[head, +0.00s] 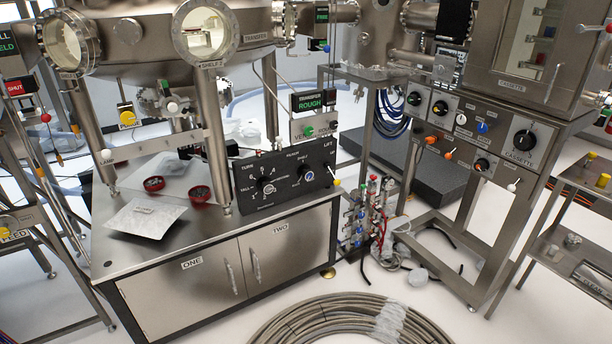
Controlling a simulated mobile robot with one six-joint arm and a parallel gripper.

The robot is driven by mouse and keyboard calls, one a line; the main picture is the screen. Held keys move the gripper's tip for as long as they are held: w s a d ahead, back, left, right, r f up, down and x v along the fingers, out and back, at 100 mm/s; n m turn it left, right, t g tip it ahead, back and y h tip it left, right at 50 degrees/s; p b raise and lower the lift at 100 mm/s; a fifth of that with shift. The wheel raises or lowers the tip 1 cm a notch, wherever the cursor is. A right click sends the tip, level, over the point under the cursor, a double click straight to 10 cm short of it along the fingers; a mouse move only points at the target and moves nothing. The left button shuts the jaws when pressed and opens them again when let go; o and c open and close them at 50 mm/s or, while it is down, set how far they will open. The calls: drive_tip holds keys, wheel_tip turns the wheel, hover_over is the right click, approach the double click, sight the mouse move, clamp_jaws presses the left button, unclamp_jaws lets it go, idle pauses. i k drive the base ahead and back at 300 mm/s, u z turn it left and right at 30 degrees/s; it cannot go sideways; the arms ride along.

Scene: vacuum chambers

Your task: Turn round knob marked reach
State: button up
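A black control panel (283,205) stands on the steel cabinet, near its right end. It carries a round dial knob (266,186) on the left, near a label that looks like TURN. A second round knob (307,174) with a bluish centre is on the right. The small label above this second knob seems to read REACH, but it is too small to be certain. My gripper is not in view, and nothing covers the two knobs.
The cabinet (185,262) has doors marked ONE and TWO. A coiled hose (345,325) lies on the floor in front. A CASSETTE panel (500,135) stands at right. Valves and tubing (370,215) stand between.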

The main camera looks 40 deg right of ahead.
sight(304, 171)
drive_tip(key=u, duration=0.05)
drive_tip(key=i, duration=0.9)
drive_tip(key=z, duration=0.05)
